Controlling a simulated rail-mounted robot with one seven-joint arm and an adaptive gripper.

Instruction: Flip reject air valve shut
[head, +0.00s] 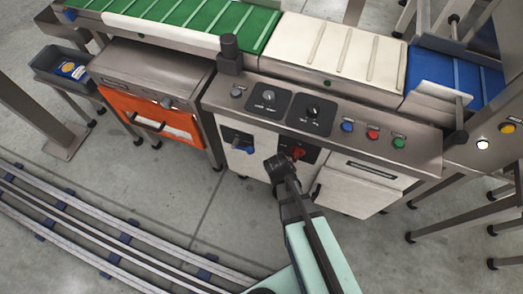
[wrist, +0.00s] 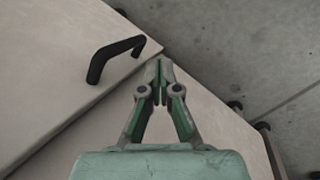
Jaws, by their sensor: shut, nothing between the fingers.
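In the head view, a red valve handle (head: 298,153) and a blue valve handle (head: 245,148) sit on small dark plates on the front of the control cabinet. I cannot read labels telling which is the reject air valve. The dark end of my arm (head: 280,167) is just left of and below the red handle, partly covering its plate; contact cannot be told. In the wrist view, my gripper (wrist: 159,82) is shut and empty, with its fingertips together over the cream cabinet front. Neither valve handle shows there.
A black door handle (wrist: 115,58) stands out near the fingers. Above the valves, the sloped panel has dark knobs and blue, red (head: 373,134) and green buttons. An orange drawer (head: 153,115) is at left, and an open cream door or drawer (head: 355,183) juts out at right. Floor rails (head: 90,235) run in front.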

